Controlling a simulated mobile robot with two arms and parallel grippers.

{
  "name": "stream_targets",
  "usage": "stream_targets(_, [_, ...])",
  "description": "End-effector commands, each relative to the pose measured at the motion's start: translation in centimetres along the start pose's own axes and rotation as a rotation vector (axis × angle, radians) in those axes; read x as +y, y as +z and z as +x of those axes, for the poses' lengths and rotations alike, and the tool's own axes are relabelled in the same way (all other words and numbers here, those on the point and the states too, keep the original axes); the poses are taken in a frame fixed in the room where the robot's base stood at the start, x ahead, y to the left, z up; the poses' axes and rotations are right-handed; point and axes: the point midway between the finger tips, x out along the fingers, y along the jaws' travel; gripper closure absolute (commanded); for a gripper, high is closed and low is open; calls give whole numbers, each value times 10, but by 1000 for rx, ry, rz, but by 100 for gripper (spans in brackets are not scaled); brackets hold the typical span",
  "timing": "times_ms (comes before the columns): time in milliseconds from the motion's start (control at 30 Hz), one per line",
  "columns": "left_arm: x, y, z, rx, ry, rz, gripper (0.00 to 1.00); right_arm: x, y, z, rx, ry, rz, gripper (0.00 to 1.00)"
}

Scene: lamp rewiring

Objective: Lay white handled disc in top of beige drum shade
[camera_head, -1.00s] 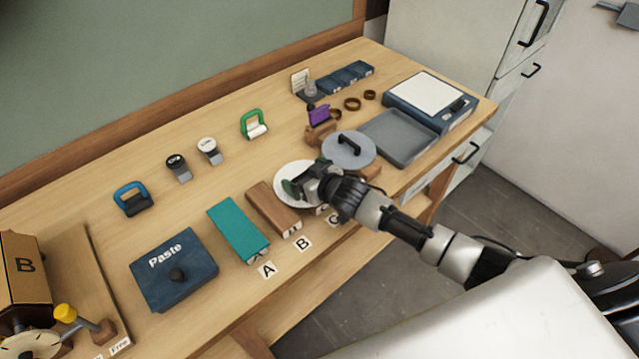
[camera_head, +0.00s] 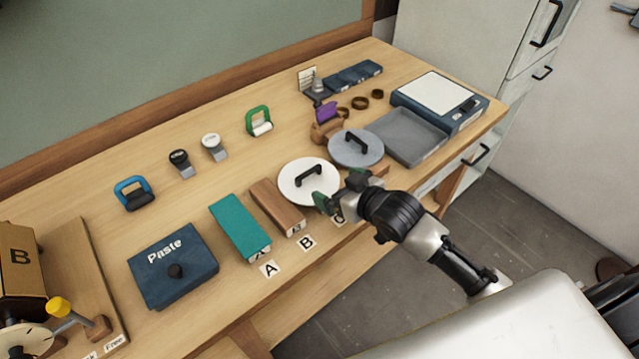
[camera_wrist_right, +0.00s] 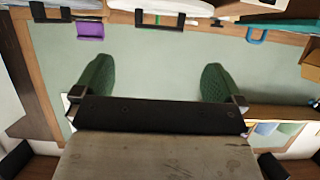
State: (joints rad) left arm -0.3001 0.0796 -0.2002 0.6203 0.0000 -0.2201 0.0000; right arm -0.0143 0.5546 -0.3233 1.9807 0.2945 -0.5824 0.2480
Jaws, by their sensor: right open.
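The white disc (camera_head: 296,192) with a black bar handle lies flat near the table's front edge, right of the brown block. It also shows at the top edge of the wrist view (camera_wrist_right: 155,5). My right gripper (camera_head: 337,197) is open and empty, just right of the disc and apart from its handle. Its two green fingers stand wide apart in the wrist view (camera_wrist_right: 155,80). My left gripper is not in view.
A grey handled disc (camera_head: 370,155) lies behind my right gripper. A grey tray (camera_head: 410,137) and a scale (camera_head: 440,95) stand at the right. A teal block (camera_head: 240,228), brown block (camera_head: 276,206) and Paste box (camera_head: 190,285) lie along the front. Small tools line the back.

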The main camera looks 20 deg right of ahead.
Motion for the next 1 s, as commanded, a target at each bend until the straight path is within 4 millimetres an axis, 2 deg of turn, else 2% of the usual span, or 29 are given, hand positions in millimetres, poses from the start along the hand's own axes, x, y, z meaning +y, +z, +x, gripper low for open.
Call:
stream_targets(167, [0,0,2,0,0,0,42,2,0,7,1,-4,2,0])
stream_targets(400, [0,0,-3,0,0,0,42,2,-1,42,1,-3,-1,0])
stream_targets(667, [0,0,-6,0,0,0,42,1,-1,60,0,-4,-1,0])
stream_targets(1000, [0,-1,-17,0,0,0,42,1,-3,100,1,-4,-1,0])
